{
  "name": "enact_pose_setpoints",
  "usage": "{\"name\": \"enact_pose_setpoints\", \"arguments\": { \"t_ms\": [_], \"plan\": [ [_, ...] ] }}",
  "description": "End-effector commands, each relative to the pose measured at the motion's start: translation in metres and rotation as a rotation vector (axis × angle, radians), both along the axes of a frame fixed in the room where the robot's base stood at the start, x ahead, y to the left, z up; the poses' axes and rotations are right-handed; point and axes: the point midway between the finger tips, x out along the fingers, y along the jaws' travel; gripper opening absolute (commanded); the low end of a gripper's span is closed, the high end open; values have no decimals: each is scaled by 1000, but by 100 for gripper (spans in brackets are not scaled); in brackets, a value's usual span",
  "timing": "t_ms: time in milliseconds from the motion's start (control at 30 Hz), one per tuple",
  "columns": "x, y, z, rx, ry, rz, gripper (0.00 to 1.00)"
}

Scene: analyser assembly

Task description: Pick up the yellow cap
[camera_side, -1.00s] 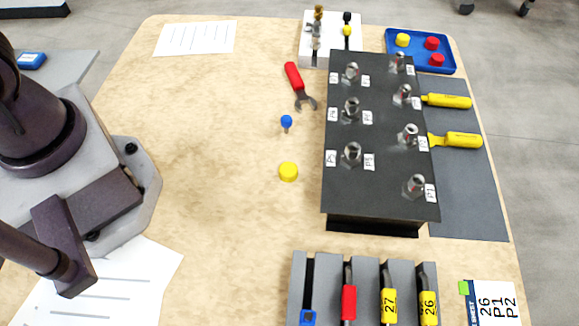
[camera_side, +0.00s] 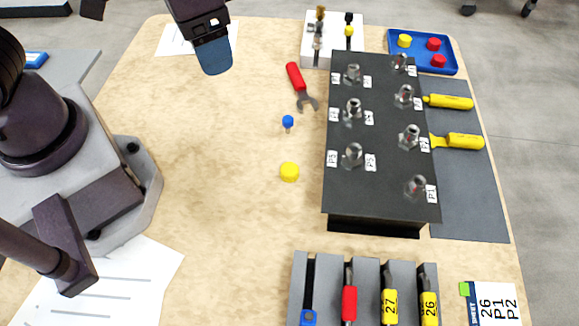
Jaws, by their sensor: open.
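A small round yellow cap (camera_side: 290,172) lies on the bare wooden table, left of the black panel. Another yellow cap (camera_side: 404,41) sits in the blue tray at the back right. My gripper (camera_side: 215,58) is at the top of the picture, above the table's back left, well away from the loose cap. One blue-tipped finger shows, pointing down; the other is hidden. My gripper is open and I see nothing held in it.
The black panel (camera_side: 345,190) carries several metal fittings. The blue tray (camera_side: 450,66) also holds red caps. A grey rack (camera_side: 297,275) stands in front. The table left of the cap is clear.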

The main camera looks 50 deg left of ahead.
Motion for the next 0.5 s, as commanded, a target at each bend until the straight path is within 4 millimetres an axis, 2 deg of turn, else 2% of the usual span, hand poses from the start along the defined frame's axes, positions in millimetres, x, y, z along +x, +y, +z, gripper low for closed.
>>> {"name": "enact_pose_setpoints", "arguments": {
  "t_ms": [33,100,300,400,500],
  "plan": [
    [3,-14,-18,23,39,14,67],
    [8,-30,-39,52,67,63,67],
    [20,-67,-99,128,73,271,67],
    [30,-79,-121,135,38,425,67],
    [45,-83,-125,97,-5,581,67]
  ]
}}
